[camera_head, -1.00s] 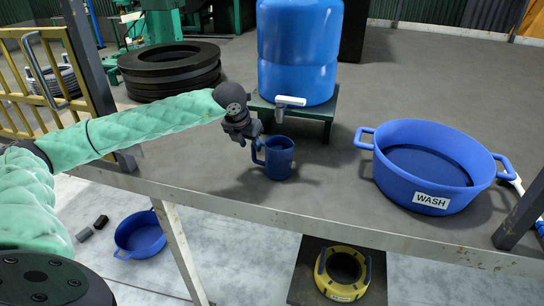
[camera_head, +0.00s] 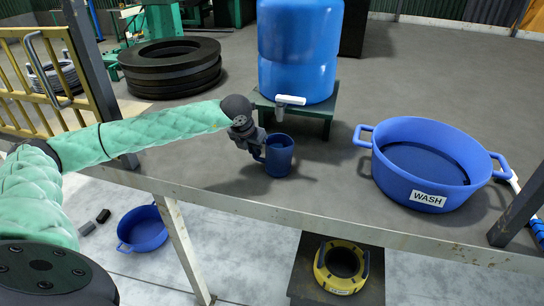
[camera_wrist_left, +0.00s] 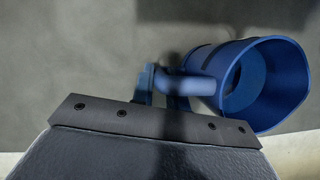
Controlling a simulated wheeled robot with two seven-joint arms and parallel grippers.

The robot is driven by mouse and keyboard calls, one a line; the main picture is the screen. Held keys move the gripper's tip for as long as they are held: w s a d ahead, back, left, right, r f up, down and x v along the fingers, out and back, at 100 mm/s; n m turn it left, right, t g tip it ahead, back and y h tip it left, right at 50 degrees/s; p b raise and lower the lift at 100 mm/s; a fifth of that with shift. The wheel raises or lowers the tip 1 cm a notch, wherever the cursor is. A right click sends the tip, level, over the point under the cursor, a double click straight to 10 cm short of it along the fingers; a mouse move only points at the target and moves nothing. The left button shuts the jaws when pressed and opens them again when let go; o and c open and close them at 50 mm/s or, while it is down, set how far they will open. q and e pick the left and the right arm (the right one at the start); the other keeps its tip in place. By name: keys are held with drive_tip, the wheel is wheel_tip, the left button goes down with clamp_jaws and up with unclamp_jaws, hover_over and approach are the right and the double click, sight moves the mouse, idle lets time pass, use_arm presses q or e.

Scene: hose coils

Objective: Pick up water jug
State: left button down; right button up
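A blue mug-like jug (camera_head: 280,157) with a side handle stands upright on the grey bench, in front of a large blue water barrel (camera_head: 300,50) with a white tap. My left gripper (camera_head: 260,149) is at the jug's left side, by its handle. In the left wrist view the jug (camera_wrist_left: 262,85) is at the right, its open mouth facing right, and its handle (camera_wrist_left: 190,86) reaches left above my gripper's dark housing. My right gripper is not in view.
The barrel sits on a low green stand (camera_head: 327,113). A blue tub (camera_head: 412,187) labelled WASH stands to the right. Stacked black tires (camera_head: 172,72) are at the back left. The bench's front edge (camera_head: 330,218) runs close before the jug.

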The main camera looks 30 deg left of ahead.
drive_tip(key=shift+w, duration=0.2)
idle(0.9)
use_arm(q)
drive_tip(key=shift+r, duration=0.1)
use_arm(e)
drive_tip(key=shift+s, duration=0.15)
